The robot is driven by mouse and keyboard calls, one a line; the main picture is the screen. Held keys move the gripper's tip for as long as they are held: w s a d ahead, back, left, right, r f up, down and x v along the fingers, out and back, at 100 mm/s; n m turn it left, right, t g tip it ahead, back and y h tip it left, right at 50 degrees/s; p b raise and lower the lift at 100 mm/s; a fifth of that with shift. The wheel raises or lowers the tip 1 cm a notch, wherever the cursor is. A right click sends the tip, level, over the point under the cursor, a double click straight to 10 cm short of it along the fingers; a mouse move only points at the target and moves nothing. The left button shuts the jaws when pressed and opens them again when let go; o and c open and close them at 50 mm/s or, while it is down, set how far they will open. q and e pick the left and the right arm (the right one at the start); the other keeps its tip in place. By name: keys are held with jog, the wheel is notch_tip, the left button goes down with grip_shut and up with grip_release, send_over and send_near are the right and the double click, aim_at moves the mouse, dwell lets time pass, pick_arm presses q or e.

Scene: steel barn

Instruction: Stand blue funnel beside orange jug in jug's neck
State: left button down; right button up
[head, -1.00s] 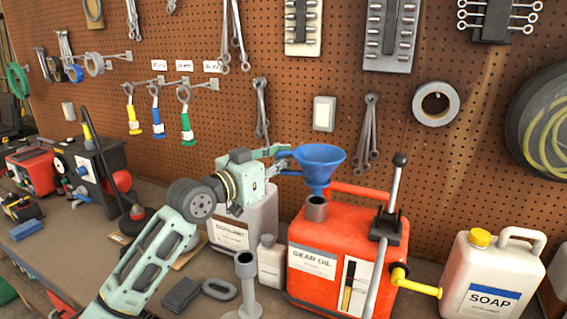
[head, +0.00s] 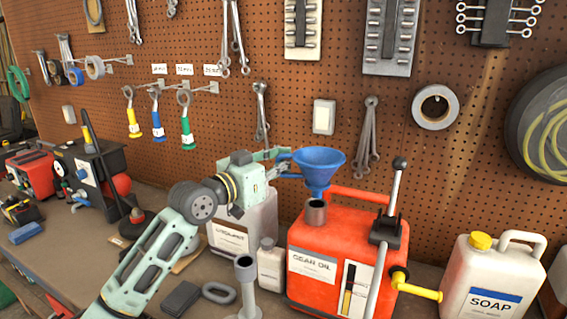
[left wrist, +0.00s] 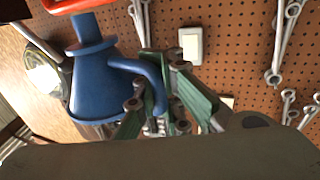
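The blue funnel (head: 319,171) is upright just over the grey neck (head: 316,212) of the orange jug (head: 340,240), labelled GEAR OIL. Its spout tip is close to the neck's opening; I cannot tell whether it is inside or just above or behind it. My left gripper (head: 284,165) comes from the left and is shut on the funnel's side handle. In the left wrist view the funnel (left wrist: 103,82) appears inverted, its curved handle between my green fingers (left wrist: 153,104). A red piece of the jug (left wrist: 78,4) shows at the top edge. My right gripper is out of view.
A white coolant container (head: 262,212) and small white bottle (head: 271,266) stand left of the jug. A grey stand (head: 246,275) is in front. A soap jug (head: 490,275) stands right, past the yellow spout (head: 418,287). A tool-hung pegboard (head: 420,150) is behind.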

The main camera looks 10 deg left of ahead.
pick_arm(q)
jog(key=shift+f, duration=0.2)
jog(key=shift+f+b, duration=1.6)
jog(key=shift+f, duration=0.5)
jog(key=shift+f, duration=0.2)
jog(key=c, duration=2.5)
grip_release()
jog(key=o, duration=0.7)
jog(key=shift+a, duration=0.1)
jog(key=shift+v, duration=3.95)
